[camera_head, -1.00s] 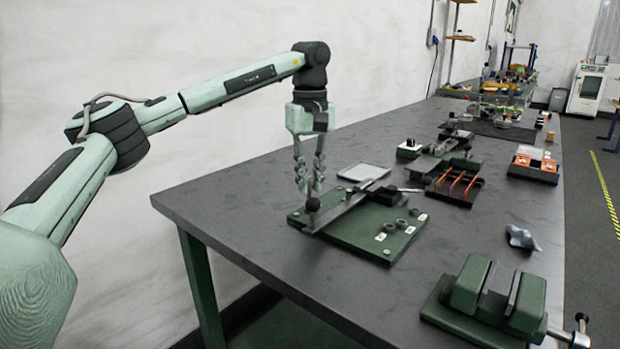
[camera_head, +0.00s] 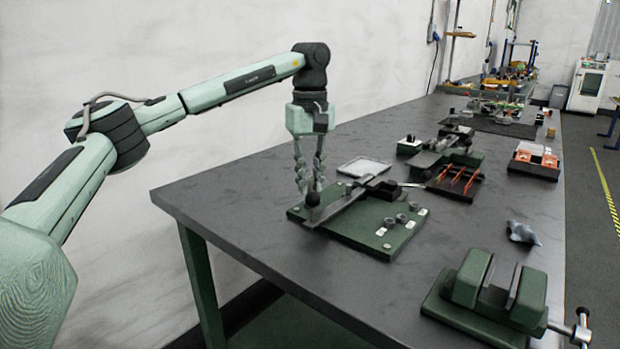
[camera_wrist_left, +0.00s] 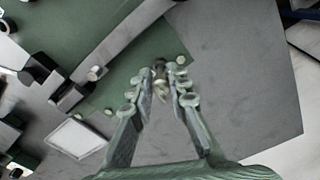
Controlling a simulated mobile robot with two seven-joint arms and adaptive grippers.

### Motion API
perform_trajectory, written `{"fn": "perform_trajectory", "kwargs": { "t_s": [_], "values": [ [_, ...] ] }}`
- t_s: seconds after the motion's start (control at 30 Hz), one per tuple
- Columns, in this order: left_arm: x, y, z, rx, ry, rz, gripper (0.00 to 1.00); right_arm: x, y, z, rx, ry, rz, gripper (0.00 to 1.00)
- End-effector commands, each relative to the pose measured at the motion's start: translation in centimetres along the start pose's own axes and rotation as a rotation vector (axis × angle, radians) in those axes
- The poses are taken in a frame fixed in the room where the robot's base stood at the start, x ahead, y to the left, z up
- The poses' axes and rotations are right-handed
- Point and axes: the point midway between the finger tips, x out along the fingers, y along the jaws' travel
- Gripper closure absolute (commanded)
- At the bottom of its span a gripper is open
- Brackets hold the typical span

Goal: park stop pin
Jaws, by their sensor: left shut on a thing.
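A green fixture board (camera_head: 350,241) lies on the dark table's near left part, with a steel bar (camera_head: 345,208) across it. My left gripper (camera_head: 311,192) points straight down over the board's left corner. Its fingers are shut on a small pin with a dark round knob (camera_head: 313,199), at the bar's near end. In the left wrist view the dark knob (camera_wrist_left: 159,66) shows between the fingertips. The pin's lower end is hidden, so I cannot tell whether it is seated in the board. My right gripper is not in view.
Several small round parts (camera_head: 401,218) and white labels lie on the board's right side. A white tray (camera_head: 364,167) is behind it. A green vise (camera_head: 490,291) stands at front right, a grey cloth (camera_head: 522,233) beyond it. A rack with orange strips (camera_head: 455,182) stands farther back.

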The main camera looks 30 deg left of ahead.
Motion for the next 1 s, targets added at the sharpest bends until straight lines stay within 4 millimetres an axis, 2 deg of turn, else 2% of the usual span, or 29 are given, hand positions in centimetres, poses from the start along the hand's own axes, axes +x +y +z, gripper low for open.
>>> {"fn": "perform_trajectory", "kwargs": {
  "t_s": [1.0],
  "values": [
    [1.2, 0.0, 0.0, 0.000, 0.000, 0.001, 1.00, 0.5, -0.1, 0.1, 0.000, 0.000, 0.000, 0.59]
  ]
}}
